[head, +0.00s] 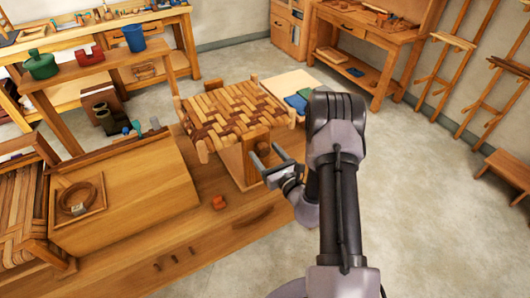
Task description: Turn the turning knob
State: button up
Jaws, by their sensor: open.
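A seat woven in light and dark strips (225,112) sits in a wooden frame at the edge of the workbench (150,250). A brown wooden piece (257,138) stands upright below the seat's near right side. It may be the turning knob, but its shape is too small to tell. My gripper (267,158) is open just in front of this piece, its two fingers apart. Whether they touch or straddle it cannot be told. A small red-orange block (219,202) lies on the bench, to the left of and below my gripper in the picture.
A wooden tray with a coil (80,197) lies on a raised board at left. Dark pots (105,118) stand behind it. A pale board with blue and green cloths (296,100) is behind my arm. Side benches line the walls.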

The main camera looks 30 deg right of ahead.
jog(key=shift+w, duration=0.3)
jog(key=shift+c, duration=0.2)
jog(key=c, duration=1.4)
jog(key=shift+o, duration=0.2)
